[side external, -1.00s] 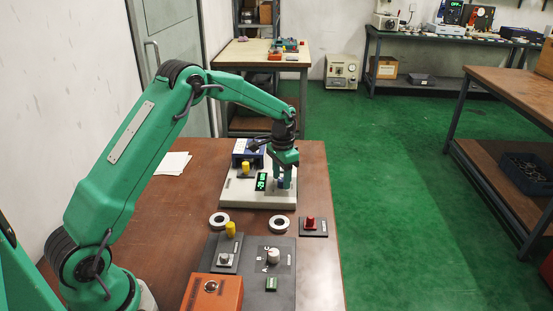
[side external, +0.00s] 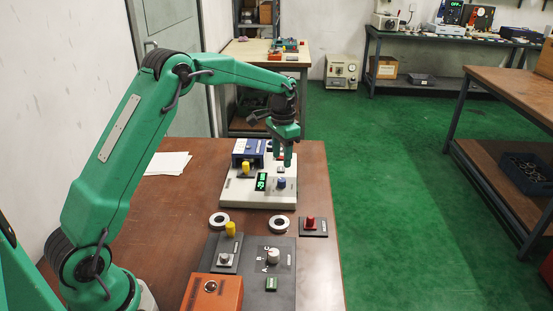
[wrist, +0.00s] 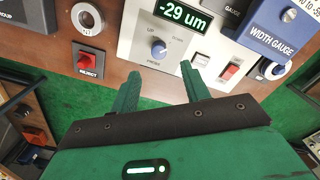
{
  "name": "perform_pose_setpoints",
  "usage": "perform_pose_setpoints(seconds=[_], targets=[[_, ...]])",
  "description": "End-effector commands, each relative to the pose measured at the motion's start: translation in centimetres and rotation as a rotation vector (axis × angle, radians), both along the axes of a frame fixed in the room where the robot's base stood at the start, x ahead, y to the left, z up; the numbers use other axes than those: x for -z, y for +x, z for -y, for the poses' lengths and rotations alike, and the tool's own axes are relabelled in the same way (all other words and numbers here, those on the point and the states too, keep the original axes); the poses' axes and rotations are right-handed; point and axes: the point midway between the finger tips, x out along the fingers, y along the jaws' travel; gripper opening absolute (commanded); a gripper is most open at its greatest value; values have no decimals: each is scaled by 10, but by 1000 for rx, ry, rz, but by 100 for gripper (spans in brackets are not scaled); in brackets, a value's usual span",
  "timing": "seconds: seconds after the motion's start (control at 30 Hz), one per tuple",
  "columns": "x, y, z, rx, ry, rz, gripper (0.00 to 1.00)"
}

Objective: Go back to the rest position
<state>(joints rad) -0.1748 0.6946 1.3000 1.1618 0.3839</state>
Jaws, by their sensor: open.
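My gripper (side external: 282,162) is open and empty, raised above the far right part of the pale gauge panel (side external: 234,194). In the wrist view its two green fingers (wrist: 160,85) are spread apart with nothing between them. The blue knob (side external: 281,183) on the panel is clear of the fingers; it also shows in the wrist view (wrist: 158,48). The panel's display (wrist: 181,14) reads -29 um. A blue width gauge (wrist: 272,28) stands on the panel, with a pale ring (wrist: 274,70) partly showing at it.
Two pale rings, a left one (side external: 219,220) and a right one (side external: 279,223), lie on the brown table (side external: 180,219) before the panel. A red REJECT button (side external: 310,221) is at the right edge. An orange box (side external: 214,292) and dark control plates stand nearer. White papers (side external: 168,163) lie left.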

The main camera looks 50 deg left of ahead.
Motion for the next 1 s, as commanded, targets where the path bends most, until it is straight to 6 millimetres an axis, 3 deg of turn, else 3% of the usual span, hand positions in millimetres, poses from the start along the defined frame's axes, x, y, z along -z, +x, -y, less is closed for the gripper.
perform_pose_setpoints(seconds=[0.27,0.43,0.67,1.0], targets=[[-3,-1,1,-1,0,3,46],[-17,-8,5,-7,4,20,46],[-54,-31,19,-26,10,69,46],[-108,-85,41,-63,15,158,46]])
